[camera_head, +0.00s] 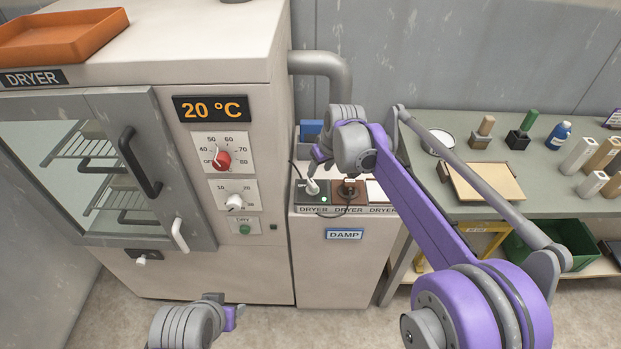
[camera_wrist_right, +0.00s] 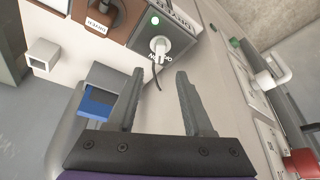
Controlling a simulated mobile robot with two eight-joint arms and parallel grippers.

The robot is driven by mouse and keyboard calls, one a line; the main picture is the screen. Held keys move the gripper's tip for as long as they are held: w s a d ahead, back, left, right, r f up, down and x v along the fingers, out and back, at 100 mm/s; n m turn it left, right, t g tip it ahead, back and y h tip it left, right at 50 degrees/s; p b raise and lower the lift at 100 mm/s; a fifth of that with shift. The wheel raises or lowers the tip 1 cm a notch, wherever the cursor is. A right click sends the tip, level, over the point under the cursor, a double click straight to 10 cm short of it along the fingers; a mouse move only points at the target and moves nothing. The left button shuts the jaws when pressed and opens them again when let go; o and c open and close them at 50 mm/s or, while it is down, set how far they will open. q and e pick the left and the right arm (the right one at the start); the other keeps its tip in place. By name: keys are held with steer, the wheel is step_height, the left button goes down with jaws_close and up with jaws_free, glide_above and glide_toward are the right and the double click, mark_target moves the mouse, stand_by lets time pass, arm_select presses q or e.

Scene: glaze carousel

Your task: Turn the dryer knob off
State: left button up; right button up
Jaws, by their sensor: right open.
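The dryer (camera_head: 190,72) stands at the left with its display (camera_head: 211,109) reading 20 °C. Its red knob (camera_head: 222,160) sits on a white dial plate marked OFF and 40 to 80; its exact setting is hard to read. A white knob (camera_head: 235,203) is below it. The red knob also shows partly in the right wrist view (camera_wrist_right: 303,163), at the lower right edge. My right gripper (camera_head: 318,165) is open and empty, right of the dials, above the socket boxes. In its wrist view, the fingers (camera_wrist_right: 160,75) point toward a white plug (camera_wrist_right: 160,46). Part of my left arm shows at the bottom; its fingers are unclear.
The plug sits in a grey box (camera_head: 310,200) with a green light, beside a brown box (camera_head: 348,198) on a cabinet labelled DAMP (camera_head: 344,235). A dryer door handle (camera_head: 139,162) sticks out left of the dials. A workbench (camera_head: 460,205) with several items stands at the right.

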mark_target(313, 183)
steer(key=x, duration=0.9)
steer(key=shift+f, duration=0.1)
steer(key=shift+c, duration=0.3)
jaws_close()
